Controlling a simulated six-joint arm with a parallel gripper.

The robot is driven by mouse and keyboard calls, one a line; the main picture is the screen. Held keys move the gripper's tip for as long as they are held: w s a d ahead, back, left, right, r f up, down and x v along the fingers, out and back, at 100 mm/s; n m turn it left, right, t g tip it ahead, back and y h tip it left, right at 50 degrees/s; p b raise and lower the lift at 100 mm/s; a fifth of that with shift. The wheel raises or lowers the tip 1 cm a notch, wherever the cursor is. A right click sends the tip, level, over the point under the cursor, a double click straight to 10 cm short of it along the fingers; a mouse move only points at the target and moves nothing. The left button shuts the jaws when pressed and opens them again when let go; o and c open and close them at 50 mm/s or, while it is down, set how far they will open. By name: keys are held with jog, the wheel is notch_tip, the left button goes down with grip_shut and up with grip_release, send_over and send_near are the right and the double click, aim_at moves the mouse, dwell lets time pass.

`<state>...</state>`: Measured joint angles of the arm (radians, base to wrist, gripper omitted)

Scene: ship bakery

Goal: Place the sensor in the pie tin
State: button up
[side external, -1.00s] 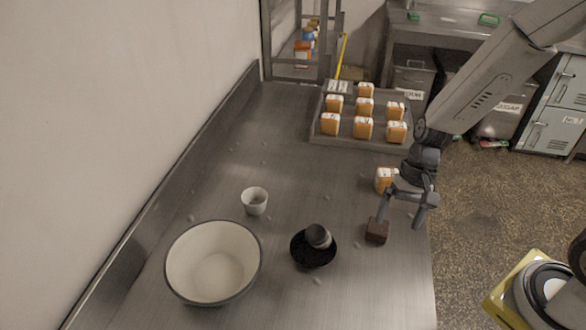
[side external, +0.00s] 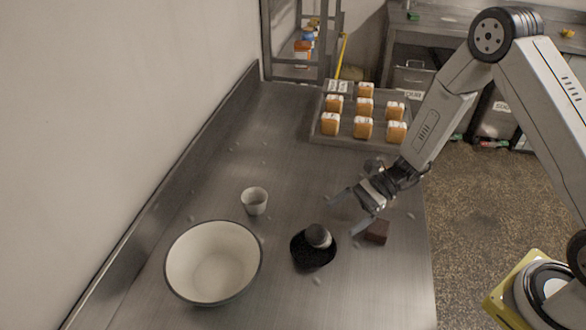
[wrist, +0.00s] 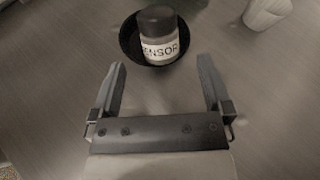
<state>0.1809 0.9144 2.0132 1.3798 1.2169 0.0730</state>
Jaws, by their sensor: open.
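The sensor (side external: 318,235) is a small dark-topped jar with a pale label; in the wrist view the label on the sensor (wrist: 158,47) reads "ENSOR". It appears to stand within a round black dish (side external: 305,259), likely the pie tin, toward its arm-side edge. The dish's dark rim (wrist: 128,40) shows around the jar in the wrist view. My gripper (side external: 346,216) is open and empty, above the counter just up and right of the jar in the side view. In the wrist view the jar lies ahead, between and beyond the fingertips (wrist: 161,70).
A brown block (side external: 377,233) lies right of the dish, near the counter's edge. A white cup (side external: 255,201) and a large cream bowl (side external: 212,267) stand to the left. A tray (side external: 345,142) of several orange-and-white packets sits at the back. Small pale bits are scattered on the counter.

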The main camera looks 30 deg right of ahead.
aim_at(319, 235)
jog(key=shift+a, duration=0.1)
jog(key=shift+x, duration=1.25)
jog(key=shift+f, duration=0.1)
jog(key=shift+x, duration=2.55)
grip_shut()
